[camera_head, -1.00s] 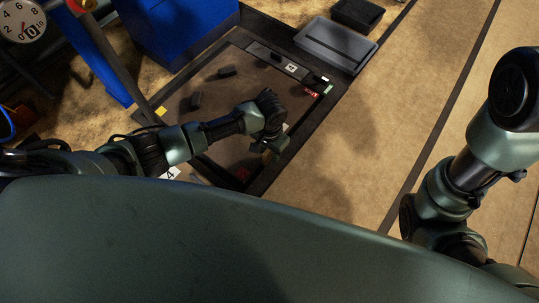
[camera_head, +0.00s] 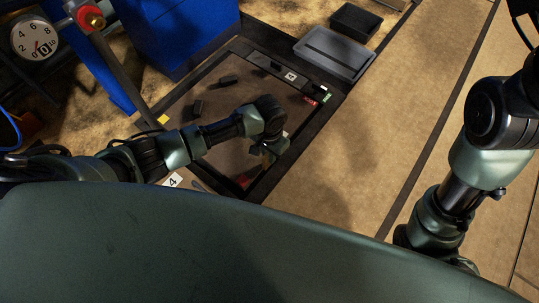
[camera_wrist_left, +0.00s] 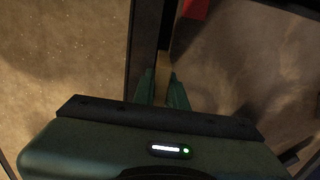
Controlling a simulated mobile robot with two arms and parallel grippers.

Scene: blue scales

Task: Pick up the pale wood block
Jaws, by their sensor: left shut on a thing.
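The pale wood block (camera_wrist_left: 162,66) shows as a small tan piece between the two green fingers of my left gripper (camera_wrist_left: 162,88) in the left wrist view. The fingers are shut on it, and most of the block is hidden. It lies beside a dark frame bar. In the head view my left gripper (camera_head: 268,155) points down at the right edge of the dark-framed tray (camera_head: 225,130). I cannot tell there whether the block is clear of the surface. My right arm shows at the right, but its gripper is out of view.
Dark blocks (camera_head: 197,108) lie in the tray. A red piece (camera_head: 243,181) is at its near corner; another red item (camera_head: 311,100) is at its right. A grey bin (camera_head: 335,52) stands behind. Blue cabinets and a gauge (camera_head: 36,38) are at upper left. The floor at right is clear.

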